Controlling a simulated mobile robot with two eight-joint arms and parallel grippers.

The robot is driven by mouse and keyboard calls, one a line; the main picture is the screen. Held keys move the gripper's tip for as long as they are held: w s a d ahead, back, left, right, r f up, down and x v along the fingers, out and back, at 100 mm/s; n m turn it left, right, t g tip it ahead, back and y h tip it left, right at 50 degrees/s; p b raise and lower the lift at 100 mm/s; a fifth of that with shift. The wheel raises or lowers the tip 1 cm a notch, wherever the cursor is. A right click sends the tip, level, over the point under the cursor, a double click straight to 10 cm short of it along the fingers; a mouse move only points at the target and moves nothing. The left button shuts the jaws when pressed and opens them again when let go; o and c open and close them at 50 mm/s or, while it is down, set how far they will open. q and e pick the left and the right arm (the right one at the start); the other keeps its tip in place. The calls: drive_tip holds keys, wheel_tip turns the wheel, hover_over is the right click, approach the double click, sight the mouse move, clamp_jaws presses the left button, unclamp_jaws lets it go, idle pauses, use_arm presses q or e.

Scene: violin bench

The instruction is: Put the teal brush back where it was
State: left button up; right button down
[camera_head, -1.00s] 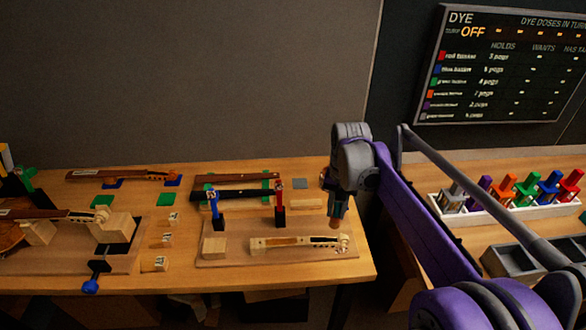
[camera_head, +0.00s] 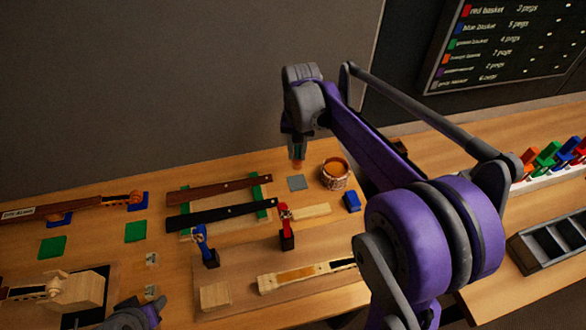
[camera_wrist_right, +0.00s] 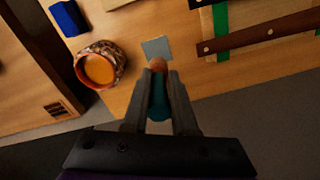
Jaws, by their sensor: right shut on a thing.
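My right gripper (camera_head: 297,145) is above the far side of the bench, pointing down. In the right wrist view it (camera_wrist_right: 158,82) is shut on the teal brush (camera_wrist_right: 158,98), whose brown tip points at the bench. In the head view the brush (camera_head: 298,162) shows only as a small end below the fingers. A flat grey square (camera_head: 297,183) lies on the bench just below the brush tip; it also shows in the right wrist view (camera_wrist_right: 157,48). My left gripper does not show; only a bit of my left arm is at the bottom edge.
A patterned pot (camera_head: 335,183) with orange contents stands right of the grey square, with a blue block (camera_head: 352,202) beside it. Dark fingerboards (camera_head: 215,213) on green pads lie to the left. A red clamp (camera_head: 286,222) stands in front. The bench's edge is near the pot.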

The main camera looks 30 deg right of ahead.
sight(298, 160)
drive_tip(key=f, duration=0.3)
drive_tip(key=shift+s, duration=0.2)
drive_tip(key=shift+w+f, duration=0.1)
drive_tip(key=shift+f, duration=2.1)
drive_tip(key=shift+f, duration=0.2)
drive_tip(key=c, duration=0.7)
unclamp_jaws()
drive_tip(key=shift+r, duration=0.15)
wheel_tip(298, 160, up, 12)
drive_tip(key=shift+d+r, duration=0.1)
drive_tip(key=shift+d, duration=0.05)
